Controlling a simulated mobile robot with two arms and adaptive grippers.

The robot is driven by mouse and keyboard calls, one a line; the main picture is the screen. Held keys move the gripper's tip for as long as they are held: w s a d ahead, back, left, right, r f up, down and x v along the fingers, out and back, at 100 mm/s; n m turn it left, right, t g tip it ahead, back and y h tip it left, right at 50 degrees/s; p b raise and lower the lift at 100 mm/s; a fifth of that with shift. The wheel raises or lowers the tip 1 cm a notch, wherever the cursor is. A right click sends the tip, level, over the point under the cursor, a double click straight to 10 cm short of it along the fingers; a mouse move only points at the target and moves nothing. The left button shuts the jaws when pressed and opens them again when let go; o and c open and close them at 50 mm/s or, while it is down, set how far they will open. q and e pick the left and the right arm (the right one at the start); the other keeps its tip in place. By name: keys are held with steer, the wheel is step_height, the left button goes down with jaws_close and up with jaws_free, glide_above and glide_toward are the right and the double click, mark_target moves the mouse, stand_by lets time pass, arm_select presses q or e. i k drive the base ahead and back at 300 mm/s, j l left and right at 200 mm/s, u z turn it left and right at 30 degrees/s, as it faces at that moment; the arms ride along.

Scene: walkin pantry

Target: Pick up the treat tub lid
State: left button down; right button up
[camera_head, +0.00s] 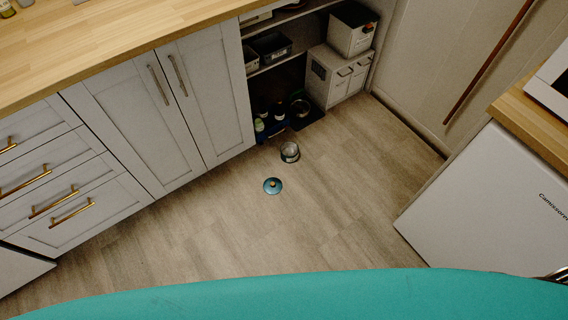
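The treat tub lid (272,186) is a small round teal disc with a light knob in its middle. It lies flat on the wood-look floor with its knob up, near the middle of the head view. A small round open tub (290,151) with a pale inside stands on the floor just behind it and slightly right, apart from the lid.
White cabinets (150,110) with a wooden counter stand at left. An open shelf nook behind holds dark bins (271,47), bottles (260,125) and white drawer boxes (338,76). A white appliance (480,205) stands at right. Floor around the lid is clear.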

mark_target(272, 186)
steer(key=i+j+z, duration=0.25)
steer(key=i+j, duration=0.85)
